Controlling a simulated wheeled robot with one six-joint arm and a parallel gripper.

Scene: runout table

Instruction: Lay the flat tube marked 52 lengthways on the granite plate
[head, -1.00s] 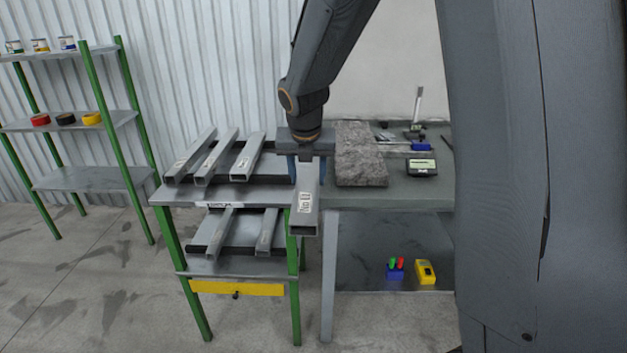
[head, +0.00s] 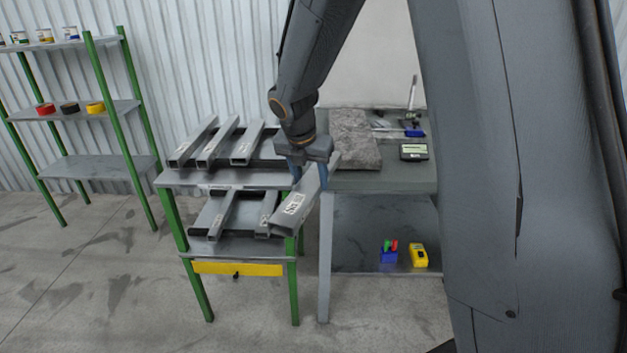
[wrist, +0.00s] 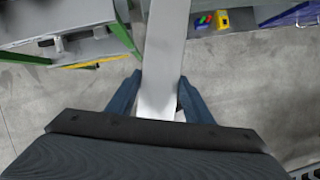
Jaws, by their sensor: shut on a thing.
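My gripper (head: 309,172) is shut on a grey flat tube (head: 304,195), with one blue finger on each side of it. The tube is held in the air in front of the gap between the rack and the bench. It slants from lower left to upper right, with its open end towards the head camera. Its white label is too small to read surely. In the wrist view the tube (wrist: 165,45) runs up and away between the fingers (wrist: 160,82). The speckled granite plate (head: 355,145) lies on the bench behind and right of the gripper, its top clear.
Several other tubes (head: 218,143) lie on the green-legged rack at left, more on its lower shelf (head: 222,248). The bench (head: 400,178) holds a dark display box (head: 414,152) and a height gauge (head: 411,105) right of the plate. A green-posted shelf (head: 95,165) stands far left.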

